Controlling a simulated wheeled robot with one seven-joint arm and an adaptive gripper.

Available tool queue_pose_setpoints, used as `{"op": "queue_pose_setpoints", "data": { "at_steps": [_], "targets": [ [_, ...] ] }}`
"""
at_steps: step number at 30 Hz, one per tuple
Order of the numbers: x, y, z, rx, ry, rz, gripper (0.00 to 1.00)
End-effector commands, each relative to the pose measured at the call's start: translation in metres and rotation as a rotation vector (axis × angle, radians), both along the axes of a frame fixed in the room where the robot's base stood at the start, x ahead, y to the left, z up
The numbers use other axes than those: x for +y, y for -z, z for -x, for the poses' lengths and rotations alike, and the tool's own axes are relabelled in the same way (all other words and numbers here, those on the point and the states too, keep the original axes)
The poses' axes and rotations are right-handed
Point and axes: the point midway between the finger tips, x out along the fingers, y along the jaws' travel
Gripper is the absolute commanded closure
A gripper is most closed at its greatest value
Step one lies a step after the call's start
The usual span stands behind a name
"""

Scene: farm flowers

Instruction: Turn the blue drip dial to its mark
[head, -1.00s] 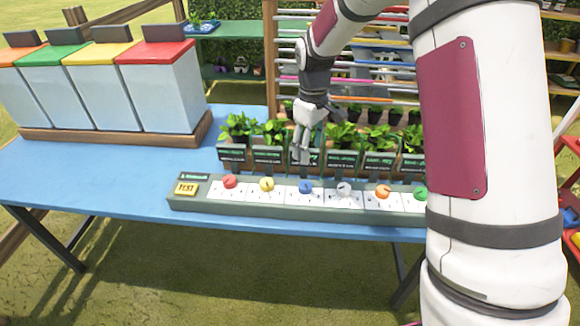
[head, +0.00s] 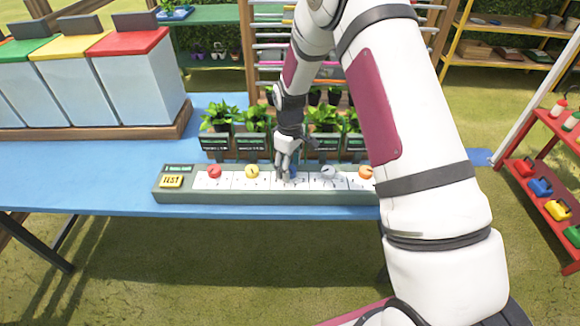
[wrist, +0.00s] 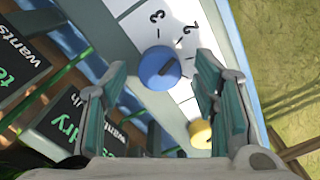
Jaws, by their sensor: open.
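The blue dial (wrist: 159,68) sits on the white face of the control strip in the wrist view, with a dark pointer line on its top. Printed numbers 2 and 3 show beside it. My gripper (wrist: 165,92) is open, with one finger on each side of the blue dial and a gap to it. In the head view my gripper (head: 285,174) is down over the dial strip (head: 165,196) and mostly hides the blue dial (head: 292,170). Whether the fingertips are at the dial's height is hard to tell.
A red dial (head: 214,171) and yellow dial (head: 252,171) are left of the gripper. A white dial (head: 328,172) and orange dial (head: 366,172) are right. A yellow TEST button (head: 171,182) is at the left end. Potted plants (head: 220,117) with signs stand close behind.

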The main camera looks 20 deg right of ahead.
Motion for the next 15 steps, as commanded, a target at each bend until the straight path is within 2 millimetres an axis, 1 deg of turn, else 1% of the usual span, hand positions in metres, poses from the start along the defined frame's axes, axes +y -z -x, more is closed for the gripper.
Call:
{"op": "queue_pose_setpoints", "data": {
  "at_steps": [4,11,12,14,15],
  "targets": [
    [0.0001,0.0059,-0.0004,-0.001,0.0,0.0,0.45],
    [0.0,0.0064,-0.0005,-0.001,0.0,0.0,0.45],
    [0.0,0.0064,-0.0005,-0.001,0.0,0.0,0.5],
    [0.0,0.0063,-0.0005,-0.001,0.0,0.0,0.64],
    [0.0,0.0063,-0.0004,-0.001,0.0,0.0,0.73]
  ]
}}
